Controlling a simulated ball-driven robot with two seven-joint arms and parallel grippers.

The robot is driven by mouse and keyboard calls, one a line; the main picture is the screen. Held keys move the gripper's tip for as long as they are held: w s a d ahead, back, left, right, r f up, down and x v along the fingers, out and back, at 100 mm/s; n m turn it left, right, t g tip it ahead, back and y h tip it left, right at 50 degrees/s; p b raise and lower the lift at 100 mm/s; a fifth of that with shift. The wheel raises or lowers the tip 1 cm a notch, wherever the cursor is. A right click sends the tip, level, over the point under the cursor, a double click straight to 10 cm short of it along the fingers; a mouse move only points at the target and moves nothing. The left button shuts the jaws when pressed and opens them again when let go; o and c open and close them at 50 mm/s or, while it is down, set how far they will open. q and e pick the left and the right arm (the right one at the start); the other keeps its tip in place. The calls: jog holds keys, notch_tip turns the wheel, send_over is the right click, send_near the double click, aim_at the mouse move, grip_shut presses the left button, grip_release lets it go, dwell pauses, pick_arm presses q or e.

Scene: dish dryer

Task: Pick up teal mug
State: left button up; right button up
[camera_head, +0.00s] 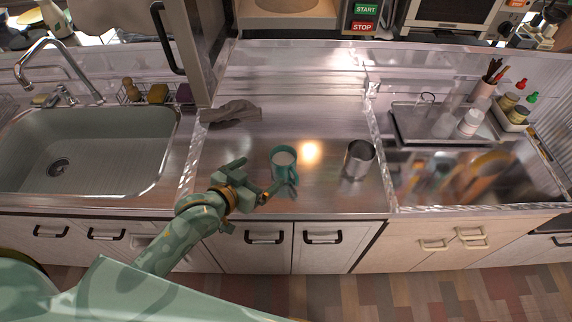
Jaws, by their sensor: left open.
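My right gripper is not in view.
A metal cup (359,160) stands to the right of the mug. A grey cloth (232,113) lies at the back left of the counter. A sink (85,150) is at the left. A tray (408,131) with jars and bottles is at the right.

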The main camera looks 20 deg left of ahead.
pick_arm(q)
jog(key=b, duration=0.1)
send_near(289, 151)
jog(key=shift+w+d+f, duration=0.15)
jog(key=shift+w+f, duration=0.4)
jog(key=shift+w, duration=0.05)
jog(key=b+x, duration=0.2)
jog(key=x, duration=0.3)
jog(key=shift+d+f+b, duration=0.1)
jog(key=shift+b, duration=0.25)
jog(key=shift+w, duration=0.2)
jog(key=shift+s, duration=0.1)
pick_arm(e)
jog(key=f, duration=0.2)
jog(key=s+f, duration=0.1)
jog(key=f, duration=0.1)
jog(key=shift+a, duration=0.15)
pick_arm(q)
jog(key=c, duration=1.4)
jog(key=shift+r, duration=0.35)
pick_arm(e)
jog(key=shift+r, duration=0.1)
